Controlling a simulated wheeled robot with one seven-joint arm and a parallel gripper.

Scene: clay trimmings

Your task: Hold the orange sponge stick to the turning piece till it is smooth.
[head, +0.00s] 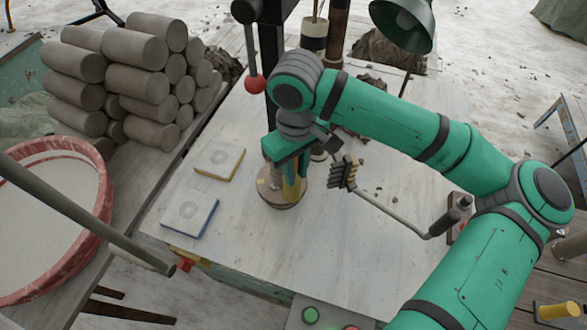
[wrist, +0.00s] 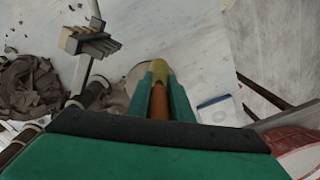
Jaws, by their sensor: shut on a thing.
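My gripper (wrist: 160,92) is shut on the orange sponge stick (wrist: 159,104), which shows between its fingers in the wrist view. A yellow tip (wrist: 159,69) shows beyond the fingertips. In the head view my gripper (head: 292,168) points down over a round tan wheel plate (head: 284,201) on the pale table. The plate's edge shows beside the fingers in the wrist view.
A pronged tool (head: 343,174) on a bent arm stands close right of my gripper. Two square tiles (head: 219,160) (head: 188,214) lie left. A stack of grey clay cylinders (head: 138,82) and a red-rimmed basin (head: 98,190) stand further left. A dark post (head: 270,65) rises behind.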

